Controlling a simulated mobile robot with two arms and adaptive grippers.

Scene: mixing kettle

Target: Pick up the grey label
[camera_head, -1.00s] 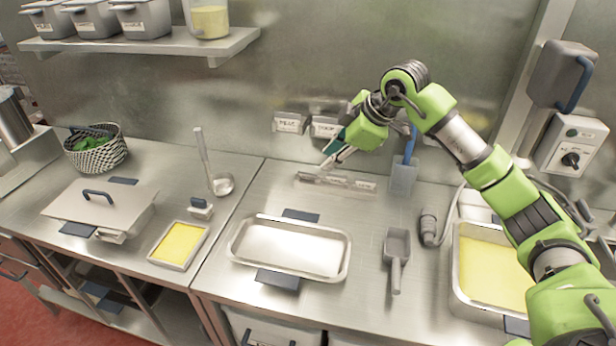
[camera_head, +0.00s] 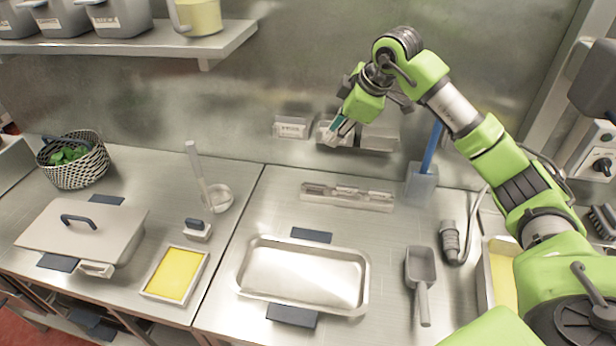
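Small grey boxes hang in a row on the back wall: a left box with a white label (camera_head: 293,127), a middle one (camera_head: 326,135) and a right one (camera_head: 380,138). My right gripper (camera_head: 338,131) points down at the middle box and covers part of it. The fingertips are small and overlap the box, so I cannot tell whether they are open, shut or touching anything. I cannot make out a separate grey label. A long shallow tray (camera_head: 372,206) with small items lies on the counter below. My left gripper is not in view.
A metal tray (camera_head: 245,287) lies on the counter, with a yellow-filled pan (camera_head: 173,274) and lidded container (camera_head: 75,238) to its left. A scoop (camera_head: 421,270) and a blue-handled tool (camera_head: 428,165) are to its right. A shelf (camera_head: 130,45) juts out upper left.

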